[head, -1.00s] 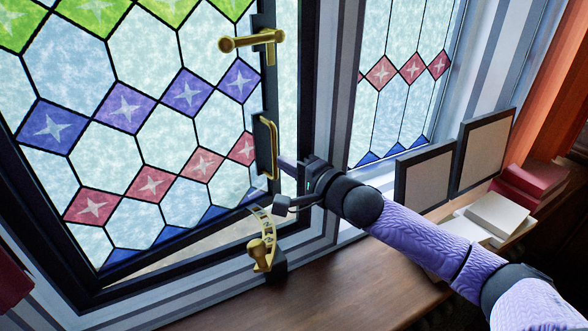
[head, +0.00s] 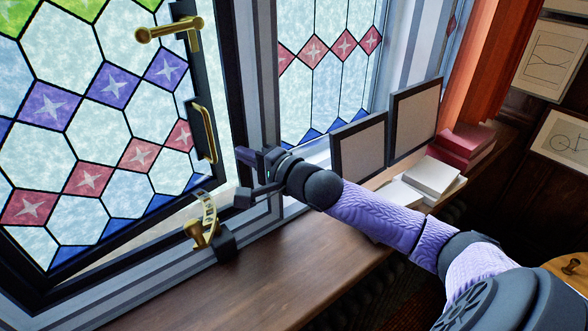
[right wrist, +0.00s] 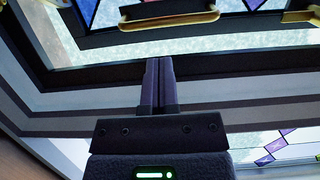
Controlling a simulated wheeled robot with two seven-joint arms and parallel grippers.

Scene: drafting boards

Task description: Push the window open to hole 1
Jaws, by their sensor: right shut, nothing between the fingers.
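The stained-glass window (head: 92,125) in a dark frame stands ajar at the left of the head view. It carries a brass latch (head: 170,32) and a brass pull handle (head: 205,132) on its right edge. A curved brass stay (head: 211,208) with holes runs over a brass peg (head: 194,231) at the sill; which hole sits at the peg I cannot tell. My right gripper (head: 240,154) is shut and empty, right of the pull handle and apart from it. In the right wrist view its fingers (right wrist: 157,62) are together, before the frame, below brass fittings (right wrist: 168,18). My left gripper is out of view.
The wooden sill (head: 250,290) is clear in front of the window. Two dark-framed panels (head: 413,115) lean farther right, with white books (head: 433,177) and red books (head: 466,143) beside them. A fixed pane (head: 330,75) is behind my right arm.

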